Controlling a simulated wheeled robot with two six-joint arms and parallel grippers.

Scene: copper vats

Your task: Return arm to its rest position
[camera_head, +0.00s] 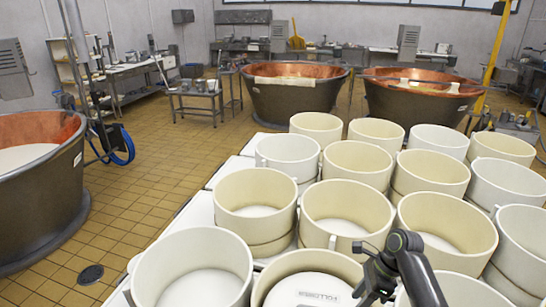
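A black arm, which looks like my right one, rises from the bottom edge right of centre and bends at a joint. Its end, with my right gripper (369,278), hangs down and left of that joint, in front of the near white moulds. The fingers are small and dark and run toward the bottom edge, so I cannot tell whether they are open or shut. I see nothing clearly held. My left arm and gripper are not in view.
Several round cream moulds (345,212) crowd a white table (188,215) around the arm. Copper vats stand at left (40,200), back centre (292,95) and back right (420,100). A yellow post (494,55) stands behind. Tiled floor (145,190) is free at left.

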